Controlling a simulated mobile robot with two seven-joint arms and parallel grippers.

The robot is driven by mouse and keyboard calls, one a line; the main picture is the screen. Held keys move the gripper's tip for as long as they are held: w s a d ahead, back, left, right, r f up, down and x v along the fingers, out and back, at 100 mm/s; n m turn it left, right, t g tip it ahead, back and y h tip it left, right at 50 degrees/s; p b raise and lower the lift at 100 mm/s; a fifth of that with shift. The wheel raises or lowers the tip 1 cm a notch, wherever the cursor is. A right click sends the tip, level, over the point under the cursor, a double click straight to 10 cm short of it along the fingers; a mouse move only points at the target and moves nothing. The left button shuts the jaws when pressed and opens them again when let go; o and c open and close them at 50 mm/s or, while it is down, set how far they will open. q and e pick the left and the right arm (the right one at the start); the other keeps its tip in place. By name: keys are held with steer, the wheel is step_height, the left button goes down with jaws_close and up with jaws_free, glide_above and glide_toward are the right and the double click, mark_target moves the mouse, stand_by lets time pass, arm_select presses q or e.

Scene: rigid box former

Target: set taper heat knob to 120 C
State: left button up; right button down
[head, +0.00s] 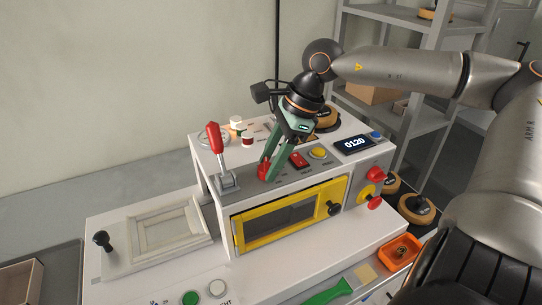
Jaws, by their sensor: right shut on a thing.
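The machine's top panel (325,166) carries a display (354,144) that reads 0120. My right gripper (268,166) reaches down from the upper right with its green fingers tilted. It is shut on a red knob (263,171) near the front edge of the panel, just right of the red-handled lever. The fingers partly hide the knob, and its pointer and scale cannot be read. My left gripper is not in view.
A red-handled lever (215,142) stands left of the knob. A red switch (298,159) and a yellow button (318,152) lie to its right. Below are a yellow-framed window (238,232) and a red emergency button (375,202). An orange tray (412,243) lies at the front right.

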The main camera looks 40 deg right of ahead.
steer(key=n, duration=0.2)
steer(key=n+g, duration=0.1)
steer(key=n, duration=0.1)
steer(key=shift+w+n+g+y, duration=0.1)
steer(key=shift+n+g+y, duration=0.2)
steer(key=shift+n+y, duration=0.1)
stand_by(0.4)
steer(key=c, duration=0.7)
jaws_free()
steer(key=shift+d, duration=0.1)
steer(key=v, duration=1.2)
steer(key=shift+d+r, duration=0.1)
steer(key=shift+r, duration=0.15)
